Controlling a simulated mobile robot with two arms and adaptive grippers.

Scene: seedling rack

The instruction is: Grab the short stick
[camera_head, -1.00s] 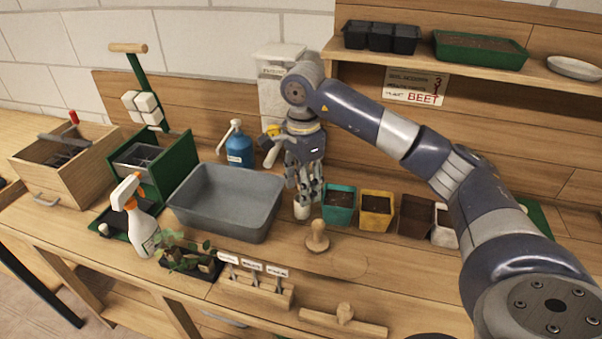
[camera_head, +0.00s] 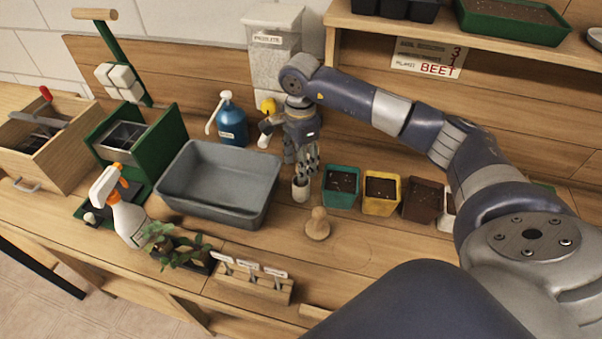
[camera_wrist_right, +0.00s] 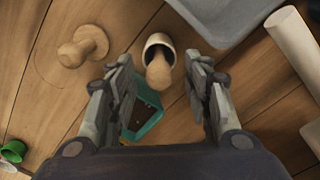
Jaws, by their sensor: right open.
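A short wooden stick with a rounded end (camera_wrist_right: 158,72) stands in a small whitish cup (camera_wrist_right: 160,42) in the right wrist view. The cup also shows in the head view (camera_head: 300,190), on the bench left of the teal pot; the stick is hidden there by the fingers. My right gripper (camera_head: 305,165) points down above the cup. In the wrist view its open fingers (camera_wrist_right: 160,88) are on either side of the stick, apart from it, with nothing held. My left gripper is not in view.
A wooden knob-topped tool (camera_head: 317,225) stands in front of the cup. The teal pot (camera_head: 341,201), yellow pot (camera_head: 381,207) and brown pot (camera_head: 422,213) are to the right. A grey tub (camera_head: 190,205) is to the left, and a white dispenser (camera_head: 275,75) behind.

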